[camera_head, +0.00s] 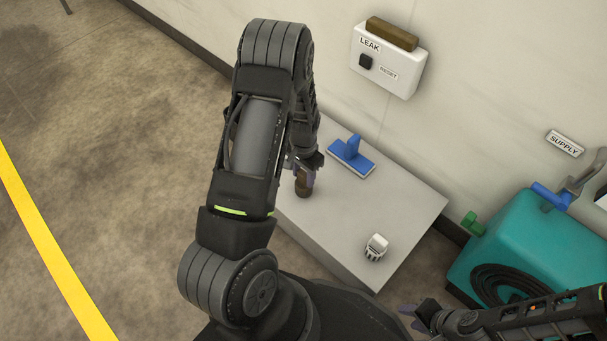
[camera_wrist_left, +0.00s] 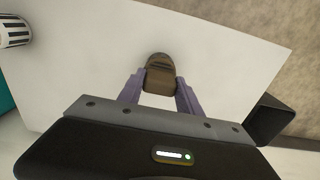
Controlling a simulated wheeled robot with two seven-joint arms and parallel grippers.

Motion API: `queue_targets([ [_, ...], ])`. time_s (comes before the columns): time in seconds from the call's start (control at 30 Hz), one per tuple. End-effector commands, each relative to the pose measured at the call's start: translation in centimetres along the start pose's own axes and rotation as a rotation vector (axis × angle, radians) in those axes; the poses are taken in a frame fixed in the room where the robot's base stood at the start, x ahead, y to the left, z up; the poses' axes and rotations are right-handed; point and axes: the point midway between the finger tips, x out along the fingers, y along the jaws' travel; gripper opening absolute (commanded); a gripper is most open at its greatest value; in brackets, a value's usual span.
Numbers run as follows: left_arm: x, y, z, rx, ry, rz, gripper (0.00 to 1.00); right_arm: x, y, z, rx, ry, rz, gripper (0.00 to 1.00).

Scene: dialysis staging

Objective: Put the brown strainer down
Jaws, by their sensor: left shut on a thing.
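The brown strainer (camera_head: 303,185) is at the left part of the light grey table (camera_head: 330,226). My left gripper (camera_head: 305,170) is shut on it from above. In the left wrist view the strainer (camera_wrist_left: 160,78) sits between the two purple fingers of my left gripper (camera_wrist_left: 160,88), with the pale table top behind it. I cannot tell whether its base touches the table. My right gripper (camera_head: 412,314) is low at the right, apart from the table objects, and its jaw opening is hard to make out.
A blue block with a handle (camera_head: 352,158) lies at the table's back. A white ribbed piece (camera_head: 376,247) stands near the front right. A white LEAK box (camera_head: 388,62) is on the wall. A teal machine (camera_head: 520,245) stands at the right. The table's middle is clear.

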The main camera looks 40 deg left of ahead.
Motion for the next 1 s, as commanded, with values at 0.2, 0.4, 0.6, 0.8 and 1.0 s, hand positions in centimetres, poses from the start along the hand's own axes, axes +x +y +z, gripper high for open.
queue_targets([
  [0.2, 0.2, 0.0, 0.0, 0.0, 0.0, 0.0, 0.51, 0.2, 0.1, 0.0, 0.001, 0.001, 0.0, 0.36],
  [0.4, 0.2, 0.0, 0.0, 0.0, -0.001, 0.0, 0.63, 0.2, 0.1, 0.0, 0.0, 0.001, 0.0, 0.36],
  [0.6, 0.2, 0.0, 0.0, 0.0, 0.0, 0.0, 0.63, 0.1, 0.1, 0.0, 0.0, 0.001, 0.0, 0.36],
  [0.8, -1.2, 0.0, 0.0, 0.0, 0.001, 0.0, 0.63, -0.5, -0.2, 0.1, -0.002, -0.003, -0.001, 0.36],
  [1.0, -4.8, 0.0, -0.1, 0.001, 0.003, -0.001, 0.63, -1.5, -0.9, 0.4, -0.006, -0.01, -0.005, 0.36],
])
